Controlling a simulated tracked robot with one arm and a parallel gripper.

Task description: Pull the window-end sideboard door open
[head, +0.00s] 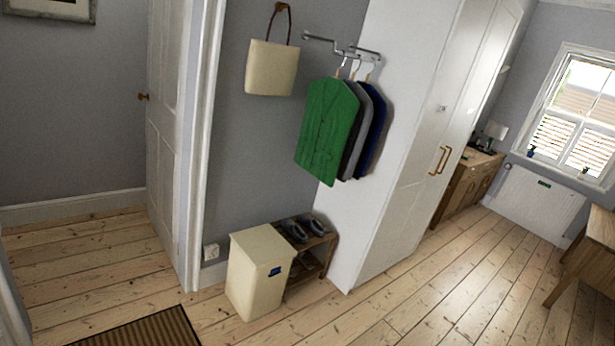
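A wooden sideboard (463,189) stands at the far right, past the tall white wardrobe and near the window (576,112). Its front faces the open floor at an angle, and its doors look shut. The door at the window end is small and far off, so its handle cannot be made out. Part of the sideboard is hidden behind the wardrobe. My gripper does not show in this view.
The white wardrobe (405,190) with brass handles stands before the sideboard. Hanging jackets (327,130), a cream bin (258,275) and a shoe rack (308,262) line the wall. A wooden table (590,250) is at right. Floorboards (440,290) between are clear.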

